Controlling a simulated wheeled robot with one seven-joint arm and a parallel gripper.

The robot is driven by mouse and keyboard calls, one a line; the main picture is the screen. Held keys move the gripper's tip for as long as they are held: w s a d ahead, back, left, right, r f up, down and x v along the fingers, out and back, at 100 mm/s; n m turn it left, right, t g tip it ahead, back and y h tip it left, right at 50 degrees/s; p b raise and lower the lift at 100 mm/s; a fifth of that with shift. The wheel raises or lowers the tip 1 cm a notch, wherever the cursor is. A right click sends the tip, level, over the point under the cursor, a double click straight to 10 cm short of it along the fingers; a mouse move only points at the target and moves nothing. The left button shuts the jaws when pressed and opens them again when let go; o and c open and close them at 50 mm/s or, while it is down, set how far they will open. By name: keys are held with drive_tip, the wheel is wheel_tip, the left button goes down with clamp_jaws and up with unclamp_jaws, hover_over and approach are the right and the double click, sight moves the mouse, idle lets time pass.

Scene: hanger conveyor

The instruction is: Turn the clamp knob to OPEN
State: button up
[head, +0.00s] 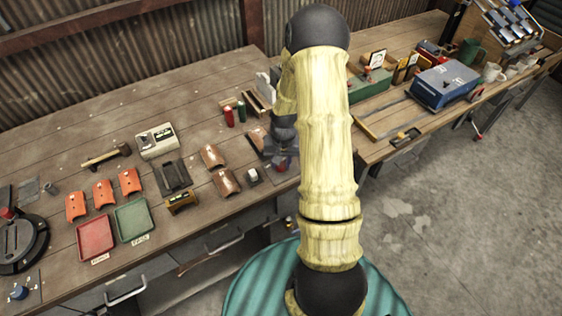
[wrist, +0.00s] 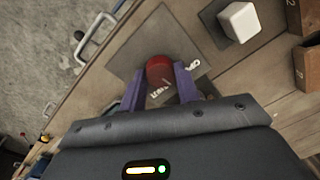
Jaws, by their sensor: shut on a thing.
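The clamp knob (wrist: 159,68) is red and rounded on top, and sits on a grey plate (wrist: 135,48) near the bench edge in the wrist view. My gripper (wrist: 161,76) has its two purple fingers shut on the knob, one on each side. White lettering shows on the plate beside the knob, but it is partly covered and I cannot read it. I cannot tell which way the knob points. In the head view my gripper (head: 283,163) is low over the bench's front edge, and my arm hides most of that spot.
A white block (wrist: 238,20) on a dark plate stands close to the knob. Brown boxes (wrist: 306,66) are at the right in the wrist view. Copper-coloured curved pieces (head: 213,156) lie left of my gripper. A drawer handle (wrist: 92,38) juts out below the bench edge.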

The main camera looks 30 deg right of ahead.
sight(282, 163)
drive_tip(key=n, duration=0.4)
drive_tip(key=shift+w+n, duration=0.1)
drive_tip(key=shift+n, duration=0.2)
drive_tip(key=shift+n+p, duration=0.35)
drive_tip(key=shift+n, duration=1.35)
drive_tip(key=o, duration=1)
drive_tip(key=shift+c, duration=0.2)
drive_tip(key=shift+r, duration=0.15)
wheel_tip(282, 163, up, 17)
drive_tip(key=b, duration=0.2)
drive_tip(key=shift+d, duration=0.4)
drive_tip(key=shift+a, duration=0.1)
